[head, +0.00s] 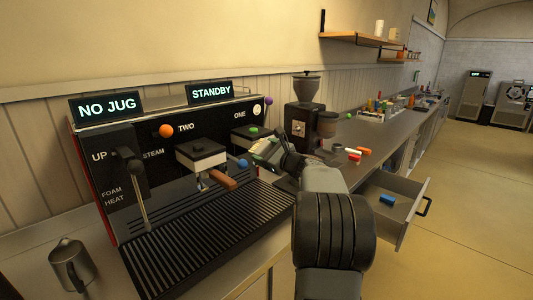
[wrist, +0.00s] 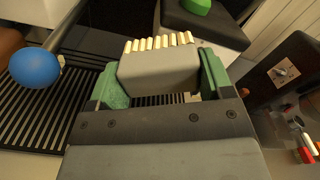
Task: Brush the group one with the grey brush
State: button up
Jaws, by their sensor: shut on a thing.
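The coffee machine (head: 165,215) stands on the left of the counter. Group one (head: 252,131) is the dark block with a green knob, under the label ONE. In the wrist view its dark block (wrist: 205,24) is at the top, just beyond the brush. My gripper (head: 262,152) is in front of and a little below group one. It is shut on the grey brush (wrist: 158,75), whose pale bristles point away from me toward group one. A small gap seems to show between bristles and group; contact is unclear. Group one's underside is hidden.
Group two (head: 202,152) holds a portafilter with a wooden handle (head: 222,180). A blue ball knob (wrist: 34,69) is left of my gripper. A grinder (head: 303,115) stands to the right. An open drawer (head: 395,210) juts out. A jug (head: 70,265) is front left.

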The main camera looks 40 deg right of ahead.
aim_at(271, 148)
jog(key=shift+w+a, duration=0.1)
jog(key=shift+w, duration=0.4)
jog(key=shift+d+p, duration=0.45)
jog(key=shift+d, duration=1.25)
jog(key=shift+w+d, duration=0.1)
jog(key=shift+w+d+p, duration=0.2)
jog(key=shift+d+p, duration=0.2)
jog(key=shift+d, duration=0.35)
jog(key=shift+w+d+p, duration=0.2)
jog(key=shift+d+p, duration=0.15)
jog(key=shift+d, duration=0.4)
jog(key=shift+w+d+p, duration=0.2)
jog(key=shift+d+p, duration=0.3)
jog(key=shift+d, duration=0.3)
jog(key=shift+w+d+p, duration=0.2)
jog(key=shift+d+p, duration=0.3)
jog(key=shift+d, duration=0.3)
jog(key=shift+s+f, duration=0.1)
